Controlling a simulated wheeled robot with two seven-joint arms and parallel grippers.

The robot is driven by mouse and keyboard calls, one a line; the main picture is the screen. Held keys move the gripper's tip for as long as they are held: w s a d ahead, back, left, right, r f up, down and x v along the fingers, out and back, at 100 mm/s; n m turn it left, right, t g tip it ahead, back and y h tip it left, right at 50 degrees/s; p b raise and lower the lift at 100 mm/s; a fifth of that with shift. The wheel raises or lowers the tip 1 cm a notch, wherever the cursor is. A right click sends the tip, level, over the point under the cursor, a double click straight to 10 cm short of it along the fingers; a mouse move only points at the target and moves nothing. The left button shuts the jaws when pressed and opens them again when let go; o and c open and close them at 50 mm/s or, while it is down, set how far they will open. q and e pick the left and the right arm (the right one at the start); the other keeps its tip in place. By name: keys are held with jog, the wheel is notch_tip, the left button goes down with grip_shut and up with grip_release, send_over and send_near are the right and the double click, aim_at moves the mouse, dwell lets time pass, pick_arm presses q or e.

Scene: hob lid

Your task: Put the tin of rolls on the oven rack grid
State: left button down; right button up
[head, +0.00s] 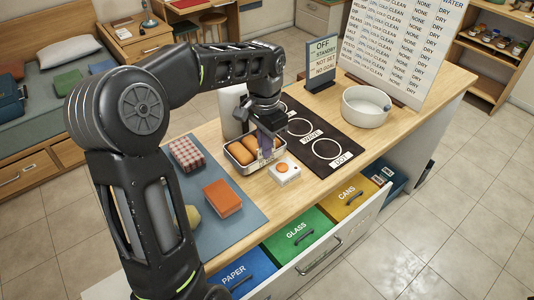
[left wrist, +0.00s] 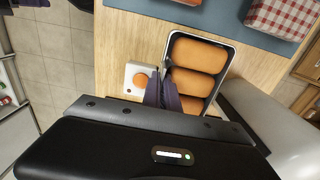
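The tin of rolls (head: 229,164) is a metal tray with several brown rolls, at the middle of the wooden counter in the head view. It also shows in the left wrist view (left wrist: 222,73). My left gripper (head: 266,150) points down at the tin's right end. In the left wrist view its dark fingers (left wrist: 165,88) are close together with the tin's rim between them, seemingly shut on it. I cannot tell whether the tin is lifted off the counter. No oven rack grid is recognisable in view. My right gripper is not in view.
A white box with an orange button (head: 285,170) stands beside the tin. The black hob panel (head: 318,140) lies right of it, with a white pot (head: 366,106) beyond. A blue mat (head: 247,215) holds an orange block (head: 222,198) and a checked block (head: 186,154). An open drawer holds coloured bins.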

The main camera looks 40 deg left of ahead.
pick_arm(q)
jog(key=shift+f, duration=1.95)
jog(key=shift+f, duration=0.2)
jog(key=c, duration=1.6)
grip_release()
jog(key=shift+c, duration=0.2)
jog(key=shift+r, duration=0.15)
notch_tip(320, 180, up, 12)
jog(key=shift+r, duration=0.1)
jog(key=shift+o, duration=0.4)
